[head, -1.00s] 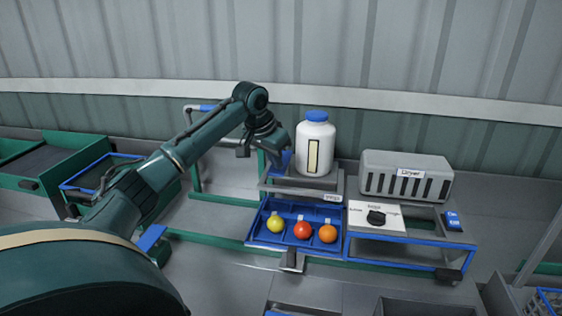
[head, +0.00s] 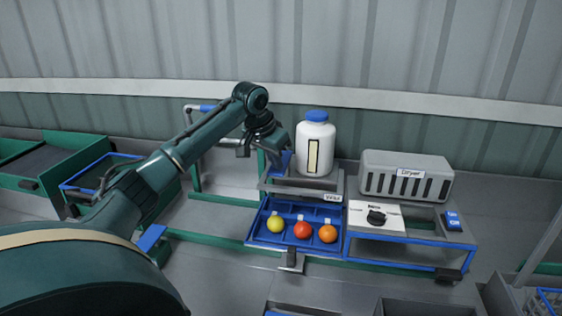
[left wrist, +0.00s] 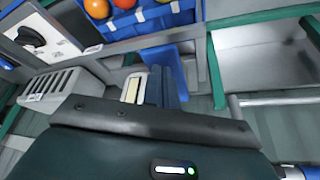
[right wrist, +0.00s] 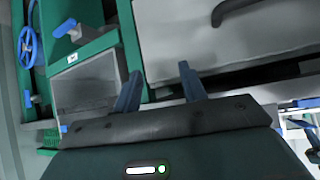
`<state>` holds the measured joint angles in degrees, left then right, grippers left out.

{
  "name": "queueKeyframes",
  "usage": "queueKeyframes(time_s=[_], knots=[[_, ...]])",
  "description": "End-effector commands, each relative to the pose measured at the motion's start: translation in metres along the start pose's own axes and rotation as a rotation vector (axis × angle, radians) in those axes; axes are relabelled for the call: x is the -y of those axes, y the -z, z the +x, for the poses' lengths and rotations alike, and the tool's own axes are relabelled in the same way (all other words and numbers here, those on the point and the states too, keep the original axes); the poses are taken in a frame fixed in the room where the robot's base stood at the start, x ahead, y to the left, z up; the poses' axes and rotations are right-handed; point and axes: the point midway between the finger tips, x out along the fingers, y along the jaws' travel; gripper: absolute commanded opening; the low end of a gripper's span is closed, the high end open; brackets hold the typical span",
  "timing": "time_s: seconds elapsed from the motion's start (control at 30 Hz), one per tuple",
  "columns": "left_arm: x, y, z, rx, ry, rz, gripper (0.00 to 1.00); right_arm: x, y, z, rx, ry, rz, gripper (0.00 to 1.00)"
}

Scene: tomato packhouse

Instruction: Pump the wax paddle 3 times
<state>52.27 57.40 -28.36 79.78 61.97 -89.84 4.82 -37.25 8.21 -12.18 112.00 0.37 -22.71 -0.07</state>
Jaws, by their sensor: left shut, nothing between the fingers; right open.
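The wax unit is a white bottle with a blue cap (head: 315,145) on a grey stand (head: 336,187) with a small label. My left gripper (head: 281,163) is beside the left side of the bottle, with its fingers pointing down. Its fingers (left wrist: 162,88) are shut and hold nothing. A flat blue piece (left wrist: 166,60), apparently the wax paddle, shows just past the fingertips in the left wrist view. I cannot tell whether they touch it. The arm partly hides this spot in the head view. My right gripper (right wrist: 158,92) is open and empty, out of the head view.
A blue tray (head: 258,238) in front of the stand holds a yellow, a red and an orange fruit. To the right are a panel with a black knob (head: 376,217) and a grey dryer (head: 405,177). A green frame (head: 195,165) stands behind my left arm.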

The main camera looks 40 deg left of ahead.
Motion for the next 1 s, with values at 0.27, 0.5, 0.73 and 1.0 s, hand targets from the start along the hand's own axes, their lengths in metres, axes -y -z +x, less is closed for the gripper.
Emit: queueKeyframes(time_s=[0.27, 0.5, 0.73, 1.0], knots=[[0.000, -0.004, 0.009, 0.001, 0.000, 0.000, 0.00, 0.000, -0.002, 0.001, 0.000, 0.000, -0.001, 0.42], [0.000, -0.009, 0.021, 0.002, 0.000, 0.000, 0.00, 0.000, -0.003, 0.003, -0.001, 0.000, -0.001, 0.42], [0.000, -0.014, 0.032, 0.004, -0.001, 0.000, 0.00, 0.000, -0.004, 0.004, -0.001, 0.000, -0.001, 0.42], [0.000, -0.014, 0.032, 0.005, -0.001, 0.000, 0.00, 0.000, -0.004, 0.003, -0.001, 0.000, 0.000, 0.42]])
